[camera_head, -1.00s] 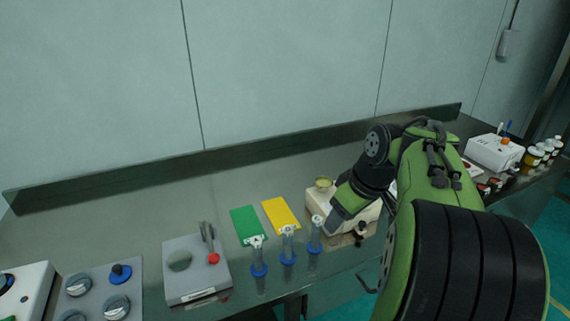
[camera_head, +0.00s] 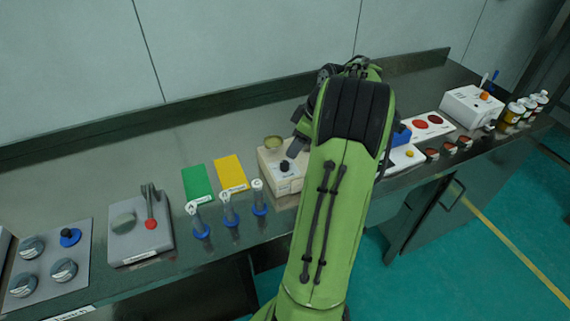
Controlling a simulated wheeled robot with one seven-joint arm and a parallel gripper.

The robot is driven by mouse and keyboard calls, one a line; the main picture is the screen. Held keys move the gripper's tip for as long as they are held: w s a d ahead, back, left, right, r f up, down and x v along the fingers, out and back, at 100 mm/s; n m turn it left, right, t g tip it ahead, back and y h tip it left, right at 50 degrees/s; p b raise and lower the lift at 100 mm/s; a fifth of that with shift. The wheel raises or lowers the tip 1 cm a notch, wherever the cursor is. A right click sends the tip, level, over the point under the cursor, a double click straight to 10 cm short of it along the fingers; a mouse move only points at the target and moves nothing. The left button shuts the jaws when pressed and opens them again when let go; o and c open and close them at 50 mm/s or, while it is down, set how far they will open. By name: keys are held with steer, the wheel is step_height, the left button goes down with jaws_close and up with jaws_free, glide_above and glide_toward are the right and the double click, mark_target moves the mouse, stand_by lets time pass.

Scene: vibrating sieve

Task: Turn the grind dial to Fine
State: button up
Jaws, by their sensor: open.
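A beige machine (camera_head: 287,187) stands on the bench in the middle, with a round yellowish cup (camera_head: 274,142) on top. A black dial (camera_head: 285,165) sits on its face; I take it for the grind dial. Its marks are too small to read, so its setting cannot be told. My gripper (camera_head: 294,151) is just above and to the right of the dial, with a small gap apparent. It is open and looks empty. My green arm hides the machine's right side and part of the gripper.
Three blue-based tubes (camera_head: 230,215) stand left of the machine, in front of green (camera_head: 197,181) and yellow (camera_head: 231,172) cards. A grey lever plate (camera_head: 135,243) and knob panel (camera_head: 45,262) lie further left. A white device (camera_head: 468,105) and bottles (camera_head: 514,112) stand right.

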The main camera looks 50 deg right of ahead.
mark_target(285, 162)
steer(key=b+x, duration=0.1)
steer(key=x, duration=0.7)
steer(key=shift+f+b, duration=0.1)
steer(key=shift+b, duration=0.25)
jaws_close()
